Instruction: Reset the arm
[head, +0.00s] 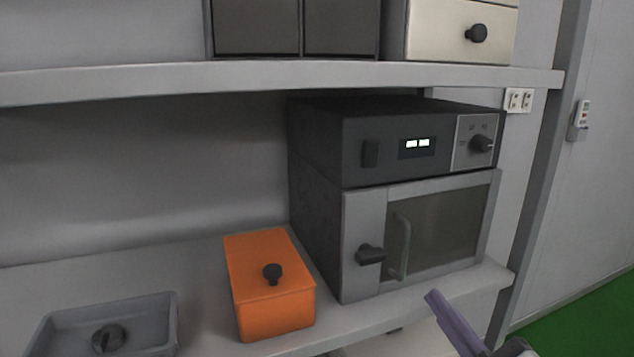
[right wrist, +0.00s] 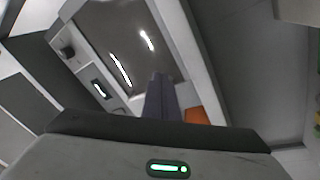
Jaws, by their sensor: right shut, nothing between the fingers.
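My right gripper (head: 437,302) reaches up from the bottom right of the head view, in front of the shelf's front edge and below the oven door. Its purple-grey fingers are shut with nothing between them. In the right wrist view the shut fingers (right wrist: 160,92) point up toward the oven's glass door. The gripper appears apart from the oven and the box. Most of my right arm is out of the head view. My left arm and gripper are not in view.
A dark oven (head: 402,145) with a closed glass door stands on the lower shelf (head: 205,285). A lidded orange box (head: 262,311) and a grey tray (head: 160,316) stand left of it. An upper shelf (head: 280,77) holds drawers. The back left of the lower shelf is clear.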

